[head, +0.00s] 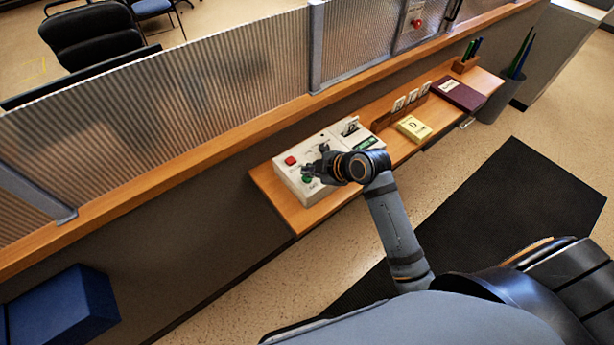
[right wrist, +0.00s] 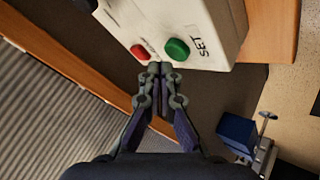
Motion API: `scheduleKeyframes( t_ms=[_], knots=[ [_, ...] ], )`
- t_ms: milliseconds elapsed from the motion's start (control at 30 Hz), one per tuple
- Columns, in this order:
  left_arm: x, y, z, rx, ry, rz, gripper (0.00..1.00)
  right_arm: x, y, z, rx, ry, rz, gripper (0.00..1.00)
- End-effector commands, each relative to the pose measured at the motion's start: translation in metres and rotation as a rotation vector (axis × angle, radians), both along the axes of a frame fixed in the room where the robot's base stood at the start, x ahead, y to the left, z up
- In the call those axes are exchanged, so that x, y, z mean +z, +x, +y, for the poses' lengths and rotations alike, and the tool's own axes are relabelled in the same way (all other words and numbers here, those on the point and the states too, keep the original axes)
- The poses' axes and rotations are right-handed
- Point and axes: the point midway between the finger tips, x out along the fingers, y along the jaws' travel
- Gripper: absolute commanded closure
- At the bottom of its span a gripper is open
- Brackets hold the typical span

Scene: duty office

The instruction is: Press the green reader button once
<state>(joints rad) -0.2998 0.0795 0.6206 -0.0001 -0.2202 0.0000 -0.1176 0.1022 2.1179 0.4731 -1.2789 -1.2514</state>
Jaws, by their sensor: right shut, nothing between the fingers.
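The reader box (head: 301,188) is a cream panel on the wooden shelf, with a red button (head: 290,160) and a green button (head: 307,179). In the right wrist view the green button (right wrist: 177,48) sits beside the word SET, and the red button (right wrist: 140,52) is to its left. My right gripper (head: 310,170) is over the panel close to the green button; in the right wrist view its shut, empty fingertips (right wrist: 159,68) appear just below and left of the green button. I cannot tell whether they touch the panel. My left gripper is not in view.
Along the shelf (head: 273,193) stand a card slot, a yellow block marked D (head: 413,128), white tags and a dark red book (head: 459,94). A ribbed glass screen (head: 180,100) rises behind. A blue box (head: 62,308) is at lower left.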

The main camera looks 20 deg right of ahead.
Motion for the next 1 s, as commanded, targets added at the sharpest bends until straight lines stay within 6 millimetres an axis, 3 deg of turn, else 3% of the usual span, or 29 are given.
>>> scheduleKeyframes(
  t_ms=[1000],
  knots=[
    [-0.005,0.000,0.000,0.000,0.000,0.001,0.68,-0.013,0.000,0.000,0.001,0.000,0.001,1.00]
  ],
)
